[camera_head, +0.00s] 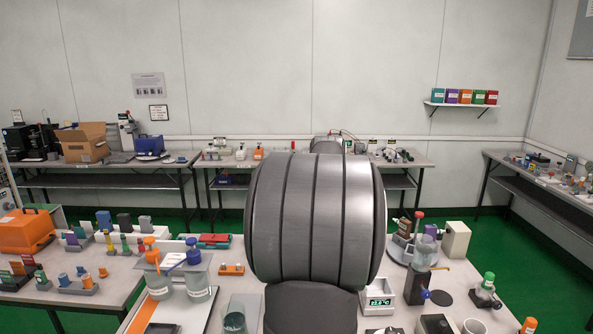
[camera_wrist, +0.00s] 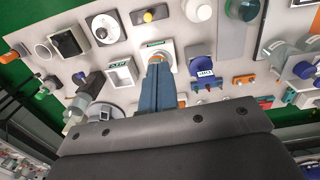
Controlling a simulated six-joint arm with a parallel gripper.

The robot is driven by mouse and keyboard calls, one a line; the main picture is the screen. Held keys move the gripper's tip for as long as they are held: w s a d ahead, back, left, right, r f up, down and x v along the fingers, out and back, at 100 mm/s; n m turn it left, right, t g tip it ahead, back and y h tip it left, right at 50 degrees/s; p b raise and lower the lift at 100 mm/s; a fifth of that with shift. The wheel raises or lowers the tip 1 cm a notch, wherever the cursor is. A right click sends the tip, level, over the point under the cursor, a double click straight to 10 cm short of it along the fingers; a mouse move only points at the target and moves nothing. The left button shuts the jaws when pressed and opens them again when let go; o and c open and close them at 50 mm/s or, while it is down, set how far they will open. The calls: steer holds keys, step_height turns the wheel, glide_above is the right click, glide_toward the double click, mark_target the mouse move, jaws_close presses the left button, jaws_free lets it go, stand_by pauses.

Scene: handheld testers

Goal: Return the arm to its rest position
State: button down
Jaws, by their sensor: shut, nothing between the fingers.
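My gripper (camera_wrist: 157,62) shows in the wrist view as two blue-grey fingers pressed together, with nothing between them.
The near bench (camera_head: 455,288) is crowded. A blue-lidded beaker (camera_head: 197,280) and an orange-lidded jar (camera_head: 157,270) stand left of my arm.

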steer(key=shift+s+d+r, duration=0.1)
steer(key=shift+s+r, duration=0.05)
steer(key=shift+s, duration=0.1)
steer(key=c, duration=1.7)
jaws_free()
steer(key=shift+d, duration=0.25)
steer(key=o, duration=0.7)
steer(key=d, duration=0.3)
steer(key=shift+d+r, duration=0.1)
steer(key=shift+r, duration=0.2)
steer(key=o, duration=0.4)
steer(key=shift+d+f, duration=0.2)
steer(key=shift+c, duration=0.2)
steer(key=o, duration=0.6)
step_height(320, 180, down, 3)
steer(key=shift+s+a+r, duration=0.1)
steer(key=shift+r, duration=0.1)
steer(key=shift+o, duration=0.2)
step_height(320, 180, down, 7)
